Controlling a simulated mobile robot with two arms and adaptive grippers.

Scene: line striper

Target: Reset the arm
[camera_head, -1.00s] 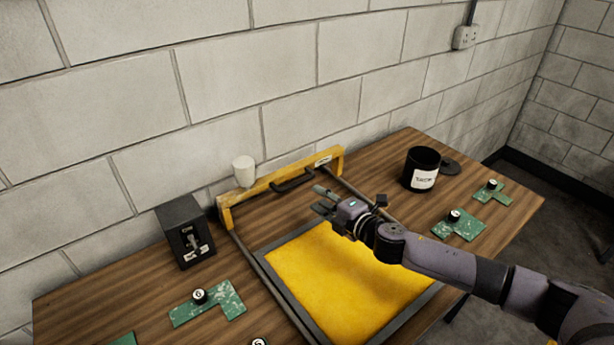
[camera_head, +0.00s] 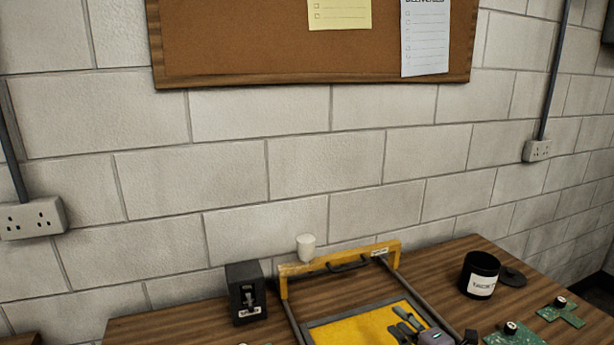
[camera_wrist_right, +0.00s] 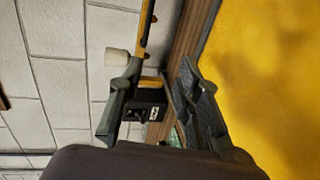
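My right gripper (camera_head: 402,320) is at the bottom edge of the head view, in front of the yellow panel. Its fingers are apart, with nothing between them. The right wrist view also shows the right gripper (camera_wrist_right: 160,90) with spread fingers. The rest of the right arm is mostly cut off below the head view. My left gripper is in neither view. The yellow panel (camera_head: 350,328) lies in a grey frame with a yellow crossbar (camera_head: 320,264) at its back, which carries a dark handle (camera_head: 348,266).
A black switch box (camera_head: 246,292) stands left of the frame, and a white cup-like piece (camera_head: 306,247) is behind the crossbar. A black labelled pot (camera_head: 479,274), its lid (camera_head: 512,277) and green pieces (camera_head: 560,312) are on the right. A block wall stands behind the table.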

